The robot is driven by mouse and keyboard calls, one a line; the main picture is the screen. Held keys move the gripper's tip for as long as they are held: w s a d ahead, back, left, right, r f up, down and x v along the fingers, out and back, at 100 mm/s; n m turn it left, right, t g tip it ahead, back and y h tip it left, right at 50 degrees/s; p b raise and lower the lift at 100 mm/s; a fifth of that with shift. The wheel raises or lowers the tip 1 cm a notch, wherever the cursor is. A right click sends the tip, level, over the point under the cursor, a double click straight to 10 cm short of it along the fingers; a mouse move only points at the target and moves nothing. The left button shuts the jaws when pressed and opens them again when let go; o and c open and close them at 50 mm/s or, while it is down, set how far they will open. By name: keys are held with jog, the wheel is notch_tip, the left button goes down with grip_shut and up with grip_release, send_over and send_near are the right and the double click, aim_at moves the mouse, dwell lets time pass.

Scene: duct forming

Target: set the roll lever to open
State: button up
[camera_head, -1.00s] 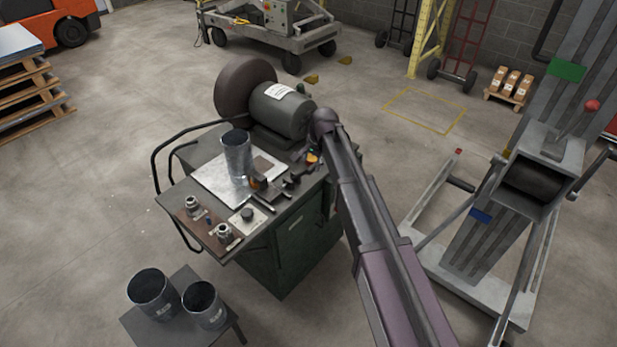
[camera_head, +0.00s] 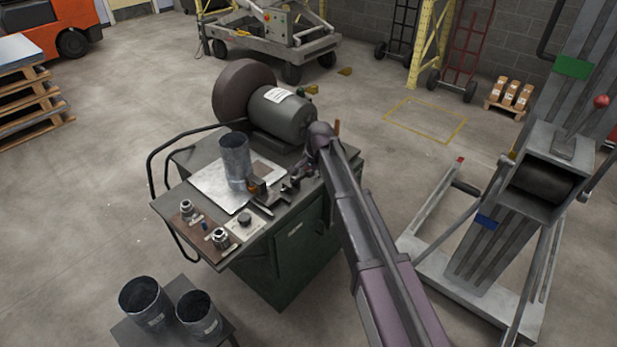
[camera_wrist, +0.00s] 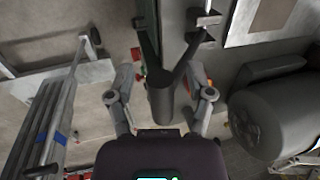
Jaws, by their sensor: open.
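The bench machine (camera_head: 300,240) stands in the middle of the head view, with a big grey motor drum (camera_head: 280,113) at its back. In the wrist view my gripper (camera_wrist: 163,92) is open, with one finger on each side of a dark grey, round-ended bar (camera_wrist: 161,100). This bar seems to be the roll lever; a second arm branches up and right from it. I cannot tell whether the fingers touch it. In the head view my arm's end covers the lever area and hides the gripper, so the lever's setting cannot be read.
A metal cylinder (camera_head: 236,160) stands on a sheet on the machine top. Knobs (camera_head: 221,238) sit on its front panel. Two dark cylinders (camera_head: 146,303) stand on a low table at front left. A lift with a red-knobbed lever (camera_head: 601,101) stands at right. Open floor lies left.

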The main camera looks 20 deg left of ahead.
grip_shut()
jog(key=shift+w+r, duration=0.15)
jog(key=shift+w, duration=0.05)
dwell(0.3)
